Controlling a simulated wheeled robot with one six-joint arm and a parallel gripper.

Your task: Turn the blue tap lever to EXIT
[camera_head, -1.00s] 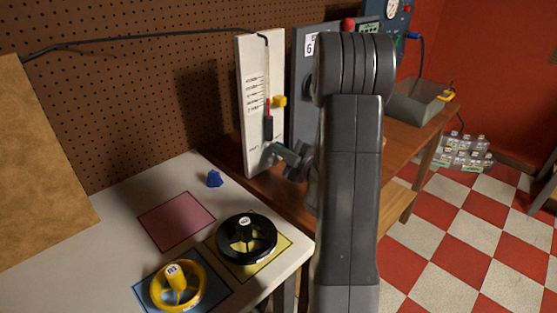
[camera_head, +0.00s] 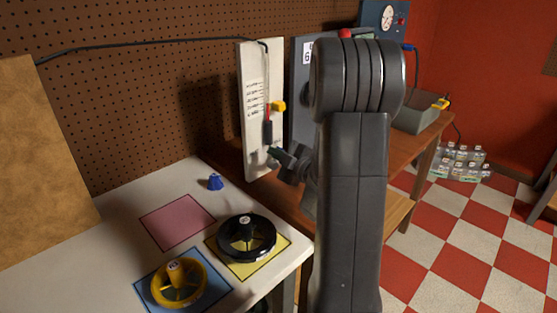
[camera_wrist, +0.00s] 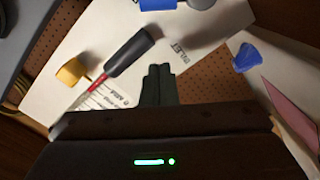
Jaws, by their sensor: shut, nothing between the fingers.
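A blue part (camera_wrist: 157,4) shows at the top edge of the wrist view, on the white panel near printed lettering. It may be the blue tap lever, but most of it is cut off. The white panel (camera_head: 252,75) stands upright against the pegboard in the head view, where I cannot make out the lever or an EXIT mark. My gripper (camera_wrist: 160,72) is shut and empty, with its fingertips over the panel and apart from the blue part in the picture. In the head view, my gripper (camera_head: 277,154) is near the panel's lower part.
The panel carries a yellow knob (camera_head: 278,106) and a dark-handled red piece (camera_head: 267,131). A small blue piece (camera_head: 215,182) stands on the white table, beside a pink square (camera_head: 177,222). Black (camera_head: 246,238) and yellow (camera_head: 180,283) ringed rotors lie in front. My arm hides part of the bench.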

